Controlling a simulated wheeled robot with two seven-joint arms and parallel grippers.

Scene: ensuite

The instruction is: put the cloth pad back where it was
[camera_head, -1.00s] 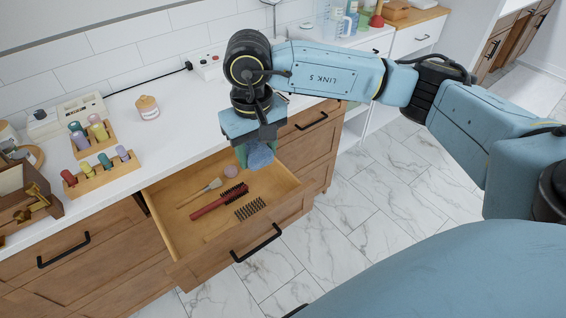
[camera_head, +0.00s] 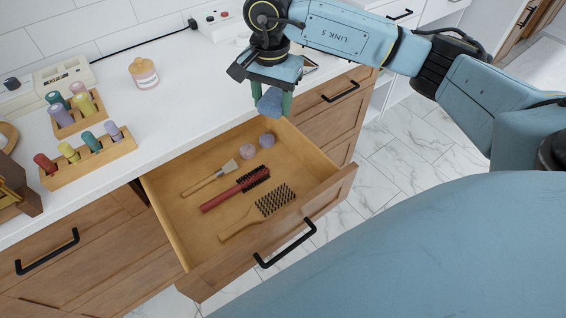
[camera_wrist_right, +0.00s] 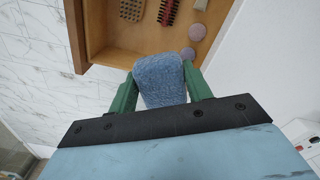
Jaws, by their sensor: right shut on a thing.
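The blue cloth pad (camera_head: 270,101) is gripped between the green fingers of my right gripper (camera_head: 272,102), above the back right corner of the open drawer (camera_head: 205,240). In the right wrist view the cloth pad (camera_wrist_right: 160,80) fills the space between both fingers of the right gripper (camera_wrist_right: 160,90), and the drawer (camera_wrist_right: 92,25) lies beyond it. The drawer holds a wooden spatula-like brush (camera_head: 210,178), a red round brush (camera_head: 235,188), a wooden paddle brush (camera_head: 258,212) and two small round mauve items (camera_head: 248,152). My left gripper is out of view.
On the white counter (camera_head: 170,120) stand two wooden racks with coloured rollers (camera_head: 90,152), a candle jar (camera_head: 143,73) and a white box (camera_head: 218,24). The drawer front with its black handle (camera_head: 285,243) sticks out over the marble floor.

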